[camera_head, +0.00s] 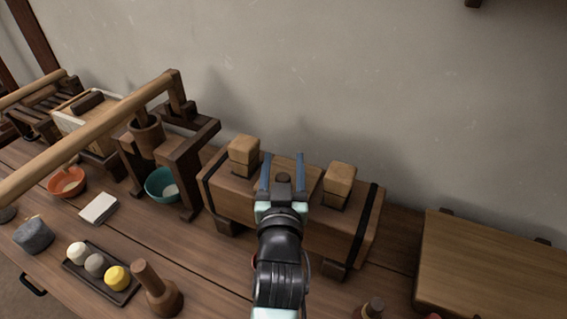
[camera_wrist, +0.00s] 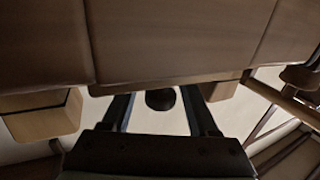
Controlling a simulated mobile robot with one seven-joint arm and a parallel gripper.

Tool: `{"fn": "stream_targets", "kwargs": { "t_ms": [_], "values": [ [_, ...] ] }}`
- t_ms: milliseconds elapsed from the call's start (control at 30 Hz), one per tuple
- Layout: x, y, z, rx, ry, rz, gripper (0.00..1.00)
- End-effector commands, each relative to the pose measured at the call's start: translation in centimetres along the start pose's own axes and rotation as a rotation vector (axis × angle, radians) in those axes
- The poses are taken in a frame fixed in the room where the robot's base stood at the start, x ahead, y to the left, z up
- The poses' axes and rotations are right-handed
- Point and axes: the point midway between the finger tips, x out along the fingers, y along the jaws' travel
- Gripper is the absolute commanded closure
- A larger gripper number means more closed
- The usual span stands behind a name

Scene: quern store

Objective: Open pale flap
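I cannot tell for sure which part is the pale flap. One candidate is a flat, light-wood panel (camera_head: 490,262) at the right in the head view, with dark tabs on its back edge. My gripper (camera_head: 282,172) is well to its left, over the middle of a long wooden chest (camera_head: 229,195) with dark bands. The gripper's blue fingers are apart, on either side of a brown middle section of the chest. In the wrist view the fingers (camera_wrist: 160,112) are also apart, with a dark round knob (camera_wrist: 160,99) showing between them. I cannot tell whether they touch it.
Pale blocks (camera_head: 243,156) (camera_head: 339,184) stand on the chest on both sides of my gripper. A wooden frame with a long pole (camera_head: 95,130) and a teal bowl (camera_head: 161,184) are to the left. A dark tray (camera_head: 128,291) and a wooden pestle (camera_head: 157,292) are in front.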

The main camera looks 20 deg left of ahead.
Motion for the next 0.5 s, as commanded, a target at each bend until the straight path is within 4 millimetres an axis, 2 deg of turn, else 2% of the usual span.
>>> {"fn": "stream_targets", "kwargs": {
  "t_ms": [33,300,500],
  "values": [
    [-0.01,0.00,0.00,0.000,0.000,0.000,0.51],
    [-0.03,0.01,0.00,0.000,0.000,0.000,1.00],
    [-0.03,0.01,0.01,0.000,0.000,0.000,1.00]
  ]
}}
